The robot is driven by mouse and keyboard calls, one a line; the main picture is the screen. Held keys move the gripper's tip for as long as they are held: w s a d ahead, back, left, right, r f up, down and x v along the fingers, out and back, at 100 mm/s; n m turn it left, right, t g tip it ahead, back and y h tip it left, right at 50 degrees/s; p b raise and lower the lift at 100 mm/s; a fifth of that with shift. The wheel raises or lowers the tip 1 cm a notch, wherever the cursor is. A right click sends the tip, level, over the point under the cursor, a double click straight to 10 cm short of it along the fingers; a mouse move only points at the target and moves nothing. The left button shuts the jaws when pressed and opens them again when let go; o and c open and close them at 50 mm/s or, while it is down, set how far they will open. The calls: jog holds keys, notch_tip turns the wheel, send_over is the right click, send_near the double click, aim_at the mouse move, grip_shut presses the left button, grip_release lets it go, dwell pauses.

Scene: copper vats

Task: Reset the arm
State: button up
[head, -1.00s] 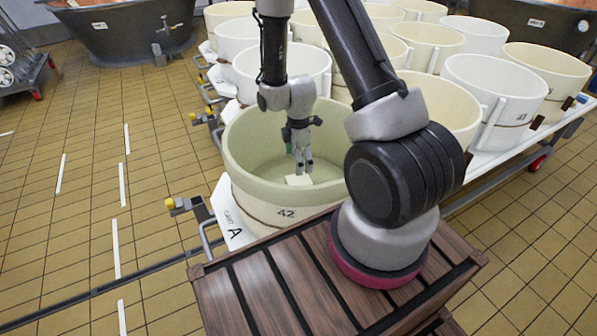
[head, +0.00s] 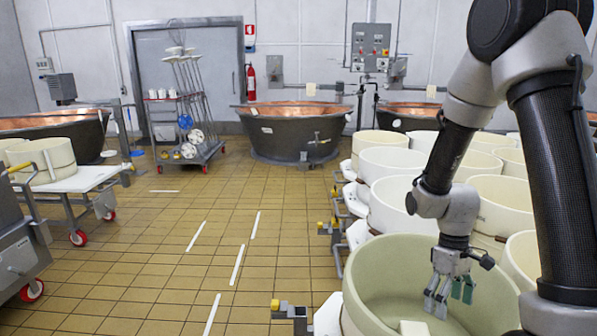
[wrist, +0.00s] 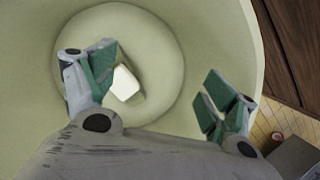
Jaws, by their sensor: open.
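My gripper (head: 448,288) hangs over the large pale green tub (head: 362,300) at the bottom right of the head view. Its green-padded fingers are spread apart and empty, as the wrist view (wrist: 160,80) also shows. A small white block (head: 413,327) lies on the tub's floor, cut by the lower edge of the head view. In the wrist view the block (wrist: 125,83) shows below the gripper, beside the left finger, which overlaps its edge. My arm covers the right side of the head view and hides part of the tubs there.
Several cream tubs (head: 393,165) stand in rows behind the green tub. Copper vats (head: 292,130) line the back wall. A tool rack (head: 187,125) stands left of centre, and a white cart (head: 75,180) at left. The tiled floor between is clear.

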jog(key=s+r+m+t, duration=0.3)
jog(key=s+r, duration=0.2)
jog(key=r, duration=0.8)
jog(key=s+d+r+m+t, duration=0.1)
jog(key=s+r+t, duration=0.3)
jog(key=r, duration=1)
jog(key=shift+s+m+t, duration=0.3)
jog(key=shift+s+m, duration=0.6)
jog(key=shift+s, duration=0.15)
